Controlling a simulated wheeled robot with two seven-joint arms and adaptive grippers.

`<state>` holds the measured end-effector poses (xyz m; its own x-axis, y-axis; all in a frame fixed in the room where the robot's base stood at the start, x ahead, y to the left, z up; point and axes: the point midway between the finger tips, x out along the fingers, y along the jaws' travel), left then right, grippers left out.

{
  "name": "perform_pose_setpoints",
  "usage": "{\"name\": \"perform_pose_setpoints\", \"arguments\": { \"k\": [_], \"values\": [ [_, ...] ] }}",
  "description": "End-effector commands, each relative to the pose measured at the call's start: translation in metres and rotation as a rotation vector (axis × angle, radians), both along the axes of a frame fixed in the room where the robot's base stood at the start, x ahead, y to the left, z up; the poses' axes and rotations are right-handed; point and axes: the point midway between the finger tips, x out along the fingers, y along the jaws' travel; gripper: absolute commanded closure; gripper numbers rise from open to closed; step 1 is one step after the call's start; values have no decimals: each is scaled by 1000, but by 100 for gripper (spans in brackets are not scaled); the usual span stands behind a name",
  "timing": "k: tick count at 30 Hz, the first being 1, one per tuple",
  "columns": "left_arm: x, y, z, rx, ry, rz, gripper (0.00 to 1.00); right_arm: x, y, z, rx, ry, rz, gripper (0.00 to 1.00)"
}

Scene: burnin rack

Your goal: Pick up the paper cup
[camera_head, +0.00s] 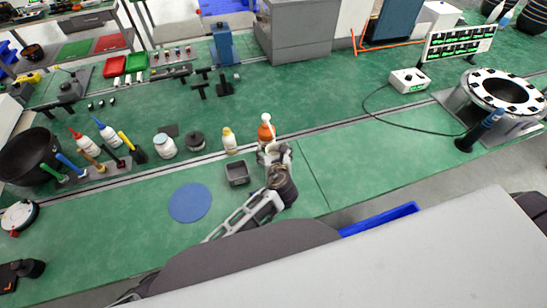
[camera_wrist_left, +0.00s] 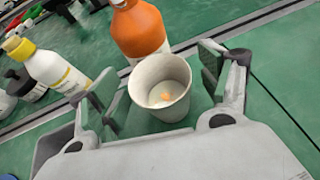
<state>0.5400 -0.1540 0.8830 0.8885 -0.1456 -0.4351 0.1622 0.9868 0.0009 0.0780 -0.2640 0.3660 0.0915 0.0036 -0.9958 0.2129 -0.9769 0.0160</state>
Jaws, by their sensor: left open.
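The white paper cup (camera_wrist_left: 160,86) stands upright between the two open fingers of my left gripper (camera_wrist_left: 158,92) in the left wrist view. A small orange spot shows inside on its bottom. The fingers are apart, with a gap on each side of the cup. In the head view the left gripper (camera_head: 274,158) reaches over the green bench, and the cup (camera_head: 271,148) is partly hidden by it. My right gripper does not show in either view.
An orange bottle (camera_wrist_left: 138,28) stands right behind the cup. A white bottle with a yellow label (camera_wrist_left: 48,66) stands to the left. A grey square tray (camera_head: 237,173) and a blue round mat (camera_head: 190,202) lie left of the gripper.

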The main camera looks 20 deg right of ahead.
Motion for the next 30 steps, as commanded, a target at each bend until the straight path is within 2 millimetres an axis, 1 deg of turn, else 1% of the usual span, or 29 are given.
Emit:
{"name": "perform_pose_setpoints", "arguments": {
  "k": [3, 18, 19, 30],
  "values": [
    [2, 0, -2, -1, 0, 0, 22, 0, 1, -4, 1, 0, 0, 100],
    [3, -1, -1, -1, 0, 0, 22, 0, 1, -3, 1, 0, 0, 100],
    [3, -1, -1, -1, 0, 0, 24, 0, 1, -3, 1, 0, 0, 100],
    [3, 0, -1, -1, 0, 0, 71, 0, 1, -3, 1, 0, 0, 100]
  ]
}}
